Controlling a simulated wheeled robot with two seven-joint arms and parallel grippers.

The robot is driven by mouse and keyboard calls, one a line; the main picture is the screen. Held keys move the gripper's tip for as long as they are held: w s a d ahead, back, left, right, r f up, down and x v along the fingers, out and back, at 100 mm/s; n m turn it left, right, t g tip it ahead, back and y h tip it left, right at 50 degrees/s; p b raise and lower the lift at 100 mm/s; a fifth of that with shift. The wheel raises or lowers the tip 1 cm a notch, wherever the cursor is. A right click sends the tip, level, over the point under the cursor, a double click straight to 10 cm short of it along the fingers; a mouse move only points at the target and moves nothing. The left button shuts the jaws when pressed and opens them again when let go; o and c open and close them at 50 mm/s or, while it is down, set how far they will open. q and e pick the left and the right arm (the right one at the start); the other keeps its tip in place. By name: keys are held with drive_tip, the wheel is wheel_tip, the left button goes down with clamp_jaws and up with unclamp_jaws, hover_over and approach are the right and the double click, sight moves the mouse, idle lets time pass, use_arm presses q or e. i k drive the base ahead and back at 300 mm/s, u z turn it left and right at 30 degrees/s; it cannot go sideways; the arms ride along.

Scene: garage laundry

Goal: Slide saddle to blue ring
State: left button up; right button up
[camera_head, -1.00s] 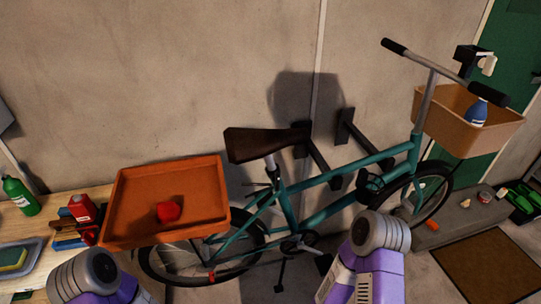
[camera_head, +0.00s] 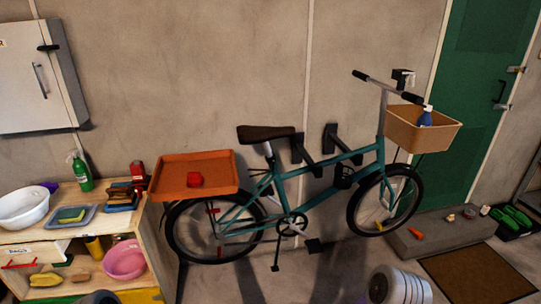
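The brown saddle (camera_head: 266,133) sits on top of a short silver seat post (camera_head: 268,150) on the teal bicycle (camera_head: 335,163), which is held against the wall. I cannot make out a blue ring on the post or elsewhere on the bicycle. Neither gripper shows; only parts of my arms appear at the bottom edge, well below and apart from the saddle.
An orange tray (camera_head: 222,191) with a red object (camera_head: 194,179) sits over the rear wheel. A tan basket (camera_head: 440,139) with a blue bottle (camera_head: 426,117) is at the handlebar. A wooden shelf unit (camera_head: 142,232) stands left.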

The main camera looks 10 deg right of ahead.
sight(247, 134)
drive_tip(key=z, duration=0.75)
drive_tip(key=i, duration=1.15)
drive_tip(key=u, duration=0.35)
